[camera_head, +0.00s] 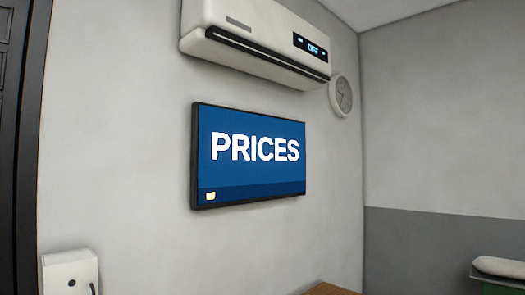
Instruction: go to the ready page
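A wall screen (250,178) with a black frame hangs on the grey-white wall in the middle of the head view. It shows a blue page with the word "PRICES" in large white letters. A darker blue strip runs along the bottom of the page, with a small yellow and white icon at its left end. Neither of my grippers is in view.
An air conditioner (255,42) reading "OFF" is mounted above the screen. A round clock (341,95) hangs right of it. A white box (70,272) is at lower left. A brown surface (332,289) shows at the bottom edge. A pale rounded object (499,267) is at lower right.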

